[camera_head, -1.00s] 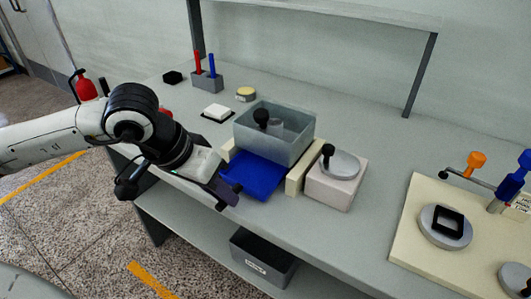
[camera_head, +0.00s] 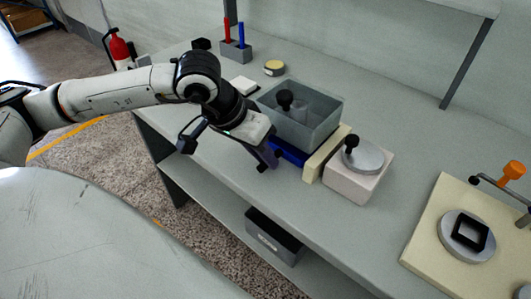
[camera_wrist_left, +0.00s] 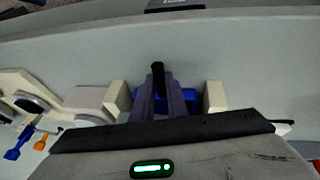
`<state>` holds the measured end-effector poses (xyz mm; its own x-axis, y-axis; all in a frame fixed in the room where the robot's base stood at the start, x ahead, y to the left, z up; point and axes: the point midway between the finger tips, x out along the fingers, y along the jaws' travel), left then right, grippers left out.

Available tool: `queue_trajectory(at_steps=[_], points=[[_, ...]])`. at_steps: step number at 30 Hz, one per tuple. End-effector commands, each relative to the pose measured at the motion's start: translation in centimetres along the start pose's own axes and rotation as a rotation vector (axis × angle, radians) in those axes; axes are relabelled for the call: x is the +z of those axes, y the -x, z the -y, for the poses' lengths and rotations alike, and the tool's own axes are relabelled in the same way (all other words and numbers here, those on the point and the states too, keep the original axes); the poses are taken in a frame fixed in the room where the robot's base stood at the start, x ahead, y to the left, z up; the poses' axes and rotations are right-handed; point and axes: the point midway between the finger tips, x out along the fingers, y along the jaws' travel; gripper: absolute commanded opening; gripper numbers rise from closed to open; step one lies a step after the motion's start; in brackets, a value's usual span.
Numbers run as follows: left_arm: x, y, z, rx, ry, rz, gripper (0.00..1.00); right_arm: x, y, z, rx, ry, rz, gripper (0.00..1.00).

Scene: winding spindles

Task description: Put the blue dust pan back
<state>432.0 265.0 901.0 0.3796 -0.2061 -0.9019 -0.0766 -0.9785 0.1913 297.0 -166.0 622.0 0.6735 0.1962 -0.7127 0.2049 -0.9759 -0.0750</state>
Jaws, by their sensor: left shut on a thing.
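In the left wrist view, blue parts of the pan (camera_wrist_left: 190,96) show on both sides of the fingers. My left gripper (camera_head: 268,158) is at the pan's front side, shut on it. A dark handle-like piece (camera_wrist_left: 158,74) shows between the fingers (camera_wrist_left: 160,98) in the left wrist view. My right gripper is not in view.
A cream block (camera_head: 322,154) flanks the pan on the right. A pale box with a round grey disc and black knob (camera_head: 365,157) stands beside it. A dark bin (camera_head: 273,238) sits on the lower shelf.

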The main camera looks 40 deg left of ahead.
Motion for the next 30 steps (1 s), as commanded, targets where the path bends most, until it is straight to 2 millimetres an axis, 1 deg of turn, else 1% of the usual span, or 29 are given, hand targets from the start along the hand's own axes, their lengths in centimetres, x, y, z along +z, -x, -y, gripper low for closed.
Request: queue_trajectory(at_steps=[2,3,4,13,16,17,20,25,30], points=[[0.1,-0.4,0.1,0.001,0.000,-0.001,0.00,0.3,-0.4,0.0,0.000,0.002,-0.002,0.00],[0.1,-0.3,0.1,0.000,0.000,0.000,0.17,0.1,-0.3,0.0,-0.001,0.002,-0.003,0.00],[0.1,-0.2,0.0,0.000,0.000,0.000,0.21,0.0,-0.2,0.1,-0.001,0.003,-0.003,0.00],[0.1,-0.1,0.1,-0.001,0.001,0.001,0.21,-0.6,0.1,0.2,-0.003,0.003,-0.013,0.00],[-0.1,0.4,0.0,-0.001,0.001,0.000,0.21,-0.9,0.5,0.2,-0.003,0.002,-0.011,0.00],[-0.1,0.6,0.1,-0.002,0.001,-0.002,0.21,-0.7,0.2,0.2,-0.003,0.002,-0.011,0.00],[-0.2,2.4,0.1,-0.004,0.000,-0.005,0.21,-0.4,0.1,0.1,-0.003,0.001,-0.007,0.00],[-0.1,6.2,0.1,-0.004,0.000,-0.005,0.21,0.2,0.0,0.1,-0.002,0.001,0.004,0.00],[-0.1,9.5,0.1,-0.003,0.000,-0.004,0.21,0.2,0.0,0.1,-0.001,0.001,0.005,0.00]])
